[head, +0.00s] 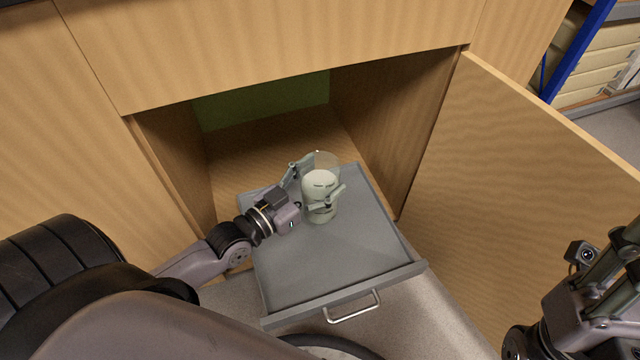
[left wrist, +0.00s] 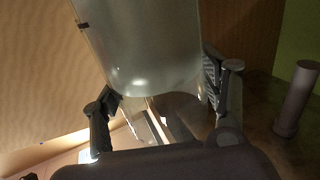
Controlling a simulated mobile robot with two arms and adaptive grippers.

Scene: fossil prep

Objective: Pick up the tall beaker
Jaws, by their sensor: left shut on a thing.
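The tall beaker (head: 319,185), a clear glass vessel that looks pale and frosted lower down, is over the grey pull-out tray in the head view. My left gripper (head: 317,182) is shut on it, with one finger on each side. In the left wrist view the beaker (left wrist: 150,50) fills the space between the two fingers (left wrist: 160,95). I cannot tell whether its base touches the tray. My right gripper (head: 612,262) is at the right edge, partly cut off, and its jaw state is unclear.
The grey tray (head: 350,257) with a metal handle (head: 352,308) sticks out of an open wooden cabinet. An open door (head: 520,180) stands on the right. A grey cylinder (left wrist: 296,98) stands at the right of the left wrist view. The tray's front part is clear.

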